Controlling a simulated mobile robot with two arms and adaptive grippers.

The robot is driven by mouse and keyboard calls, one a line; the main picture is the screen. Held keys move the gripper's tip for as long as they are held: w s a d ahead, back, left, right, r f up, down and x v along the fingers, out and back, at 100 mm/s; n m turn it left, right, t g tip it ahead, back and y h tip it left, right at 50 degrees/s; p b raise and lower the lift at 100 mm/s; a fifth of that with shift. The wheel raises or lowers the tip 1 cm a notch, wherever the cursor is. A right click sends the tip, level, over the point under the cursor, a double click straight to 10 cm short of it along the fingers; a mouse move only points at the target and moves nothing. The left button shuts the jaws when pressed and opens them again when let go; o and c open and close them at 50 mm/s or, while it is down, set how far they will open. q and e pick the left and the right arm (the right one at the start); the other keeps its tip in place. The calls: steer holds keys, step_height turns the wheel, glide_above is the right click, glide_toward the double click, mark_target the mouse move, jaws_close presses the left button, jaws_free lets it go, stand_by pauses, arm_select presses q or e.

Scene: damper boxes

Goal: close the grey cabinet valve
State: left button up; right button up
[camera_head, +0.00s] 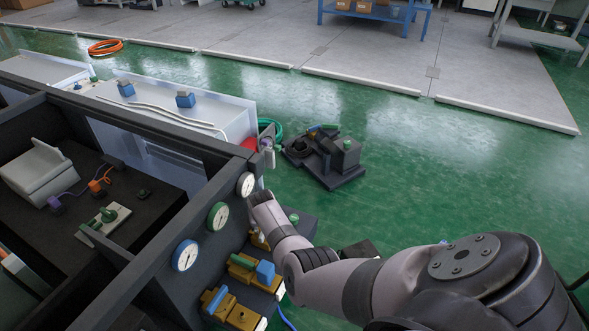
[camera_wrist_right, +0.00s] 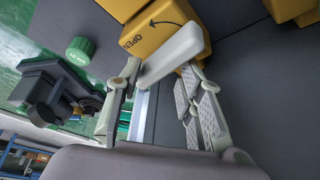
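In the right wrist view, a yellow valve body (camera_wrist_right: 155,28) marked OPEN with a curved arrow carries a pale grey lever (camera_wrist_right: 172,52). My right gripper (camera_wrist_right: 160,76) is open, its two fingers spread on either side of the lever's near end. Whether either fingertip touches the lever is unclear. In the head view my right arm reaches from the lower right to the cabinet front (camera_head: 228,250). There the arm hides the fingers and most of the grey-levered valve. My left gripper is not in view.
Blue-handled yellow valves (camera_head: 264,272) sit nearer on the cabinet front, below several round gauges (camera_head: 186,254). A green knob (camera_wrist_right: 80,50) is left of the lever in the wrist view. A dark pallet with equipment (camera_head: 328,160) stands on the open green floor beyond.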

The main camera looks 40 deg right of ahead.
steer(key=shift+n, duration=0.5)
steer(key=shift+n+t+y, duration=0.3)
steer(key=shift+n+y, duration=0.2)
steer(key=shift+n, duration=0.6)
steer(key=shift+w+a+f+n+y+b, duration=0.1)
steer(key=shift+n+y+b, duration=0.15)
steer(key=shift+n+b, duration=0.25)
steer(key=shift+a+f+n+y+b, duration=0.1)
steer(key=shift+n+y+b, duration=0.2)
steer(key=shift+n, duration=0.4)
steer(key=shift+n+b, duration=0.4)
steer(key=n+y+b, duration=0.1)
steer(key=n+b, duration=0.2)
steer(key=b, duration=0.3)
steer(key=shift+a+f+n+y, duration=0.1)
steer(key=shift+n+y, duration=0.25)
steer(key=shift+n, duration=0.05)
steer(key=shift+r+b, duration=0.25)
steer(key=shift+b, duration=0.15)
steer(key=p+v, duration=1)
steer(key=v, duration=0.8)
steer(key=s+f+m+h, duration=0.1)
steer(key=s+f+h, duration=0.2)
steer(key=s, duration=0.7)
steer(key=s+a+f+g+p, duration=0.1)
steer(key=s+a+p, duration=0.1)
steer(key=s+a, duration=0.9)
steer(key=shift+s+a+f+m+p, duration=0.2)
steer(key=shift+s+a+m+p, duration=0.15)
steer(key=shift+a, duration=0.7)
